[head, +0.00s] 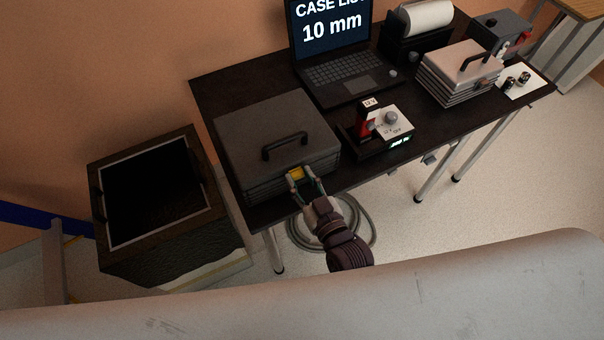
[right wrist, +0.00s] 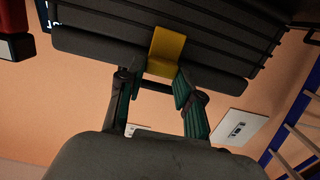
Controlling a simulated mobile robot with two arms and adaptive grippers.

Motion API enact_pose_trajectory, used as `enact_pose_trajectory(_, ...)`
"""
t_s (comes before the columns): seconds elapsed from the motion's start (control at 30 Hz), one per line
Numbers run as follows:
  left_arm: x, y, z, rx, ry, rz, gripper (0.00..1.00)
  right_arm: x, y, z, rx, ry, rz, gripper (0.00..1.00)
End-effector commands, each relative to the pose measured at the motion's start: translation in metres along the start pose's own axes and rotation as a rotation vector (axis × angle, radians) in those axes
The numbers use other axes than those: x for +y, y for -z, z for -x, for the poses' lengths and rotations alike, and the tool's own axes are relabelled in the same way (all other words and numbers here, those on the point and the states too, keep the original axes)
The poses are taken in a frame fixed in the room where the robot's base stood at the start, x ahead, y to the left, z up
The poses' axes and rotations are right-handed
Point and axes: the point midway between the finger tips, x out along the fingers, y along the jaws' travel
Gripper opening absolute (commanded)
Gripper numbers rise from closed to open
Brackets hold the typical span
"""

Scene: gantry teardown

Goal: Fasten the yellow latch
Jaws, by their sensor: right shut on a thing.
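The yellow latch (head: 296,173) is on the front edge of a dark grey ribbed case (head: 250,120) with a black handle on its lid, and the lid is down. In the right wrist view the latch (right wrist: 167,50) is a yellow strap over the case's front edge. My right gripper (head: 303,186) is at the latch, with its fingers on either side of the latch's lower end. In the right wrist view the fingers (right wrist: 152,84) partly border the latch's lower end. My left gripper is not in view.
The dark table (head: 215,90) also bears a laptop (head: 340,75), a device with a knob (head: 385,128), a light grey case (head: 450,75) and a printer (head: 420,25). A dark open bin (head: 120,265) stands left of the table. A coiled hose (head: 370,235) lies on the floor below.

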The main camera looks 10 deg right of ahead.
Motion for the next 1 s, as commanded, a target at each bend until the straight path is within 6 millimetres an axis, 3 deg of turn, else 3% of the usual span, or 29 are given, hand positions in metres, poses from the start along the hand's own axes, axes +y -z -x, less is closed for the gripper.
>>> enact_pose_trajectory(0.23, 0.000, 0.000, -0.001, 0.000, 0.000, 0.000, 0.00, 0.000, 0.000, -0.001, 0.002, -0.001, 0.000, 0.00)
enact_pose_trajectory(0.27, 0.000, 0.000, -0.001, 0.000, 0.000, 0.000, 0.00, 0.000, 0.000, -0.001, 0.002, -0.001, 0.000, 0.40)
enact_pose_trajectory(0.4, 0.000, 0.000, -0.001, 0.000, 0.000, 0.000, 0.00, 0.000, 0.000, -0.001, 0.002, -0.001, 0.000, 0.60)
enact_pose_trajectory(0.77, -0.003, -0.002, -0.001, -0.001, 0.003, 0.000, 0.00, 0.000, -0.001, 0.004, 0.000, -0.001, -0.001, 0.60)
enact_pose_trajectory(1.0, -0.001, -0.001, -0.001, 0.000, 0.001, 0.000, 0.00, 0.000, -0.002, 0.045, -0.003, 0.000, -0.001, 0.60)
